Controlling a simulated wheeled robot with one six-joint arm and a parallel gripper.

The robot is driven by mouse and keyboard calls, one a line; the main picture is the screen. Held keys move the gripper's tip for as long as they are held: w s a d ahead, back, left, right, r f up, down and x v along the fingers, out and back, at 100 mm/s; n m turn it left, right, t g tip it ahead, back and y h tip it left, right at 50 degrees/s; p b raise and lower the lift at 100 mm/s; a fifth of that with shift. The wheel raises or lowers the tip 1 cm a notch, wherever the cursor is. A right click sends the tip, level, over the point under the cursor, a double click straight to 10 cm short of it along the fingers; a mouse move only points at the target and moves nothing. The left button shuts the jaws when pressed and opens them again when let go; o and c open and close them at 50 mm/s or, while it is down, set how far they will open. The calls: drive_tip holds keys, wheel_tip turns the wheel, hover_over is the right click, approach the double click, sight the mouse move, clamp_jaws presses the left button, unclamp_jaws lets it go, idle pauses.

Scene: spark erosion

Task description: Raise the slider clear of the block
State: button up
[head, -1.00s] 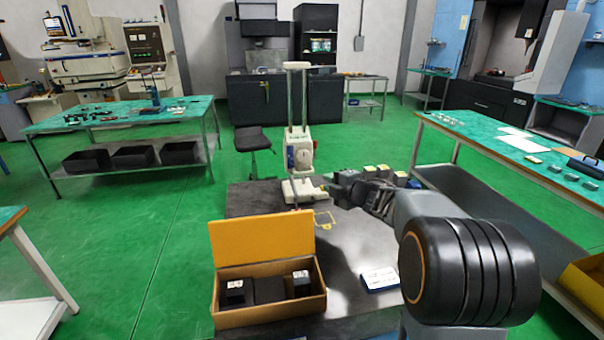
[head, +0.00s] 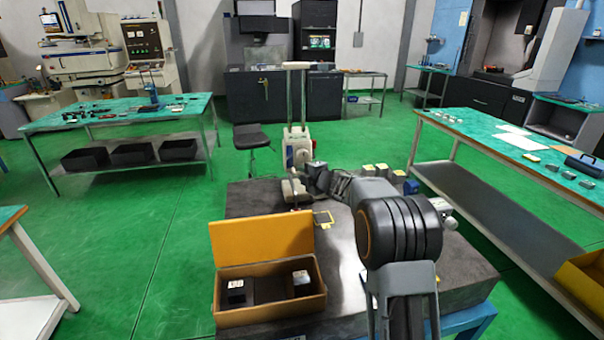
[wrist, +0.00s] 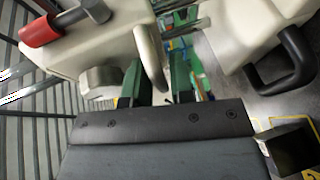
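The height gauge stands on the dark surface plate (head: 262,197), its slider (head: 299,150) low on two upright columns. In the wrist view the slider (wrist: 110,42) is a pale body with a red-ended crank, a grey knob and a curved pale part. My gripper (wrist: 157,85) has two green fingers with a gap between them. The curved part reaches into that gap as seen, but I see no clear grip on it. In the head view my wrist hides the contact. A dark block (wrist: 292,148) shows at lower right of the wrist view; whether it is the task's block I cannot tell.
A wooden box (head: 270,313) with a raised yellow lid and small blocks sits at the plate's front. Several yellow-topped blocks (head: 369,170) stand behind my arm. A yellow outlined square (head: 323,218) is marked on the plate. The gauge's pale base (wrist: 250,30) has a black handle.

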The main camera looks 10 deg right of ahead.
sight(303, 157)
drive_tip(key=shift+c, duration=0.4)
clamp_jaws()
wheel_tip(303, 157, up, 6)
drive_tip(key=p, duration=0.5)
drive_tip(key=shift+f, duration=0.1)
drive_tip(key=shift+o, duration=0.4)
unclamp_jaws()
